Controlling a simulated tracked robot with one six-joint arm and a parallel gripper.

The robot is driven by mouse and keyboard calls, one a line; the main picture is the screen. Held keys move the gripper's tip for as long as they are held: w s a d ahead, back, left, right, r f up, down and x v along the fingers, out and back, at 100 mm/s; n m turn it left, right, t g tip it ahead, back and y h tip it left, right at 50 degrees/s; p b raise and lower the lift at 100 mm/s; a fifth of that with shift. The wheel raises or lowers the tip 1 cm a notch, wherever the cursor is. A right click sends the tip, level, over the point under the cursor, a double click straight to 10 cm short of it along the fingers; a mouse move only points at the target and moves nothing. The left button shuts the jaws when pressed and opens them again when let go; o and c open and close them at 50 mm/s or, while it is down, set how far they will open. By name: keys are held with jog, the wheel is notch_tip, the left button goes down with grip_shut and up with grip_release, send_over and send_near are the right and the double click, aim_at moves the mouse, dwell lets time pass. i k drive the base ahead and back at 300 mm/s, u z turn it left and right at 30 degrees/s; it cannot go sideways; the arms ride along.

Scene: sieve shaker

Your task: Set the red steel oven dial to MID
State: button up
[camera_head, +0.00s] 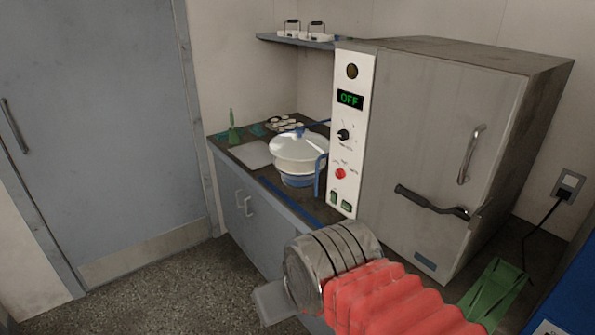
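The steel oven (445,130) stands on the counter at the right, with a white control panel on its left side. The red dial (340,173) is low on this panel, below a black knob (344,134). Small labels surround the red dial, but they and its pointer are too small to read. A green display (350,99) above reads OFF. My arm, with a red sleeve and metal wrist, reaches in from the lower right. My gripper (272,302) shows only as a grey part at the wrist's left end, below and left of the dial, apart from the panel. Its fingers cannot be made out.
A white lidded pot (299,155) stands on the counter left of the panel, near blue bars. The oven's black lever handle (432,203) sticks out at the front. A green object (492,290) lies at the lower right. Open floor (190,285) lies left of the counter.

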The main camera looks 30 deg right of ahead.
aim_at(340, 174)
jog(key=u, duration=0.6)
jog(key=i, duration=0.85)
jog(key=u, duration=0.5)
